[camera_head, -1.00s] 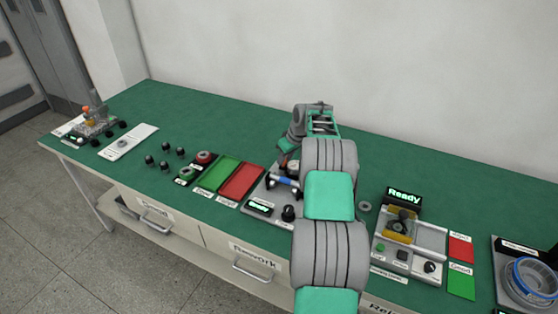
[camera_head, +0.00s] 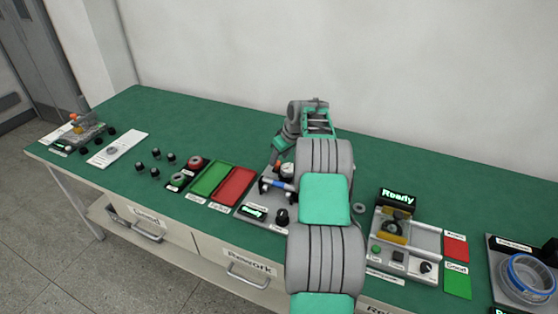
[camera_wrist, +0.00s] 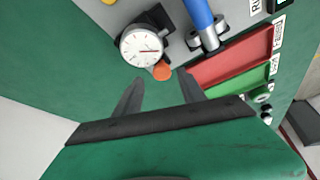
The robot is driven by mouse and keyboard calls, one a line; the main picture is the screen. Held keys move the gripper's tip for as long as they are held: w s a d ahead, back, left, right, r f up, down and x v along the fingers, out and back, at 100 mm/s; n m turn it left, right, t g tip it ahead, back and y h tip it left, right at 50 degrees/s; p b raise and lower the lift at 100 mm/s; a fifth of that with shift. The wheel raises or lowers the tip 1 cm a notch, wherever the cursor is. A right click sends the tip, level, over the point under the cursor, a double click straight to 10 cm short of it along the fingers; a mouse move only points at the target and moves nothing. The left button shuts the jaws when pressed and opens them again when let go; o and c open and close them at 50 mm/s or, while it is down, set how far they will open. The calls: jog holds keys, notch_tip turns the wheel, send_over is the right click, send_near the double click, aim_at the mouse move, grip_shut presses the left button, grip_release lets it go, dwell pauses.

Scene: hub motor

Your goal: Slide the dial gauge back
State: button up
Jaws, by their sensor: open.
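The dial gauge (camera_wrist: 142,45) has a round white face in a dark mount and shows at the top of the wrist view, with an orange tip (camera_wrist: 162,71) at its lower right. In the head view the gauge (camera_head: 287,170) sits on the grey station, partly hidden by my arm. My gripper (camera_wrist: 160,88) is open and empty; its two dark fingers point toward the gauge, just short of it in the picture. I cannot tell whether a finger touches it. A blue cylinder (camera_wrist: 198,14) lies in a metal holder beside the gauge; it also shows in the head view (camera_head: 279,186).
Red (camera_head: 235,184) and green (camera_head: 212,179) trays lie left of the station. A second station with a "Ready" display (camera_head: 397,197) stands to the right. Small black knobs stand farther left. The green table behind the stations is clear.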

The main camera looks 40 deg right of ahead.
aim_at(283, 169)
jog(key=v, duration=0.5)
jog(key=shift+r+b, duration=0.1)
jog(key=shift+b, duration=0.25)
jog(key=shift+s+r, duration=0.15)
jog(key=shift+r, duration=0.2)
jog(key=s+a+r, duration=0.3)
jog(key=a+r, duration=0.2)
jog(key=a, duration=0.6)
jog(key=s+a+r, duration=0.3)
jog(key=a+r, duration=0.2)
jog(key=a, duration=0.7)
jog(key=s+a+f, duration=0.2)
jog(key=s+a, duration=0.4)
jog(key=s, duration=0.4)
jog(key=s+a+f+m+g, duration=0.1)
jog(key=s+a+f, duration=0.1)
jog(key=s+a, duration=0.5)
jog(key=s, duration=0.4)
jog(key=shift+f+h, duration=0.3)
jog(key=shift+f, duration=0.1)
